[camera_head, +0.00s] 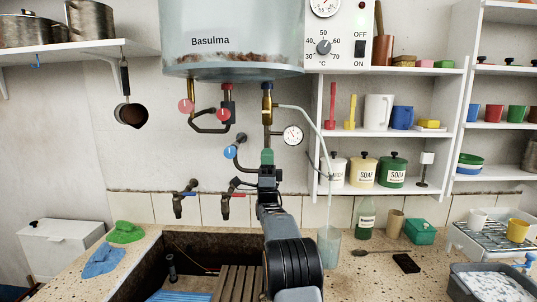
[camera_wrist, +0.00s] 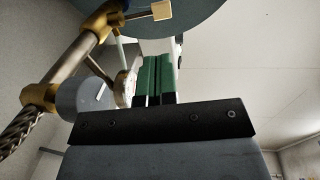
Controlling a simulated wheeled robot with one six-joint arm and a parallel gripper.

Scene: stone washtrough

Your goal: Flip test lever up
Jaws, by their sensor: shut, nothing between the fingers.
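My gripper (camera_head: 267,157) has its green fingertips together, with nothing between them, below the brass pipe fitting (camera_head: 267,103) under the glass boiler. In the wrist view the green fingers (camera_wrist: 152,80) point up toward the boiler's underside. A thin rod with a pale square end block (camera_wrist: 162,11), which looks like the test lever, sticks out sideways from a brass fitting (camera_wrist: 112,15) above the fingertips. A gap shows between block and fingers in that view. I cannot make out the lever clearly in the head view.
The glass boiler (camera_head: 233,40) hangs overhead. A pressure gauge (camera_head: 292,135) is right of the pipe, and a blue round handle (camera_head: 230,152) is to the left. Red-handled valves (camera_head: 186,105) are further left. The stone trough (camera_head: 150,265) lies below.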

